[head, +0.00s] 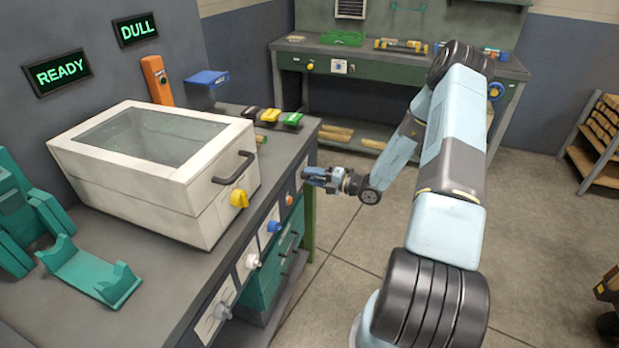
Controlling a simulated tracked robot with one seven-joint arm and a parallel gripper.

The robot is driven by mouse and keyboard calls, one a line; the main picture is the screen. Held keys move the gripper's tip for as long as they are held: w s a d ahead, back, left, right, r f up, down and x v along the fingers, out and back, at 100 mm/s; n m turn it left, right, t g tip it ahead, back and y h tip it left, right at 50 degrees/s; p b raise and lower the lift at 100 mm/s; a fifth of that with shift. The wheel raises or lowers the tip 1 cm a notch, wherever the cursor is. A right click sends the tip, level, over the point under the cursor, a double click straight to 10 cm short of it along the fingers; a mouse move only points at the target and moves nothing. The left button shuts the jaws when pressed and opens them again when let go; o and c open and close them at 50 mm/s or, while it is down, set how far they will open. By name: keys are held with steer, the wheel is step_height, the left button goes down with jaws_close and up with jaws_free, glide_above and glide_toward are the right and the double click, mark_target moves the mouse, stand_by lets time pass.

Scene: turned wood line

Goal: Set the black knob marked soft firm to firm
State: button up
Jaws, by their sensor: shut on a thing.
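My gripper (310,177) is at the far end of the workbench's front panel, its fingers pointing left at the panel. It is shut on a small dark thing there, which looks like the black knob. The fingers cover most of the knob, so its pointer and the soft and firm marks cannot be read. Nearer along the same panel are an orange knob (289,199), a blue knob (274,227), a white knob (252,262) and a grey knob (222,311).
A white box with a glass lid (150,137) and a yellow knob (239,199) stands on the workbench (165,290). Lit signs read READY (57,73) and DULL (135,29). A second bench (400,68) stands behind.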

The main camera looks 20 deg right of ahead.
steer(key=shift+d+f, duration=0.2)
steer(key=o, duration=1)
steer(key=shift+a, duration=0.1)
steer(key=shift+o, duration=0.2)
steer(key=shift+r, duration=0.1)
steer(key=v, duration=1.3)
steer(key=shift+s+d, duration=0.25)
steer(key=shift+d, duration=0.05)
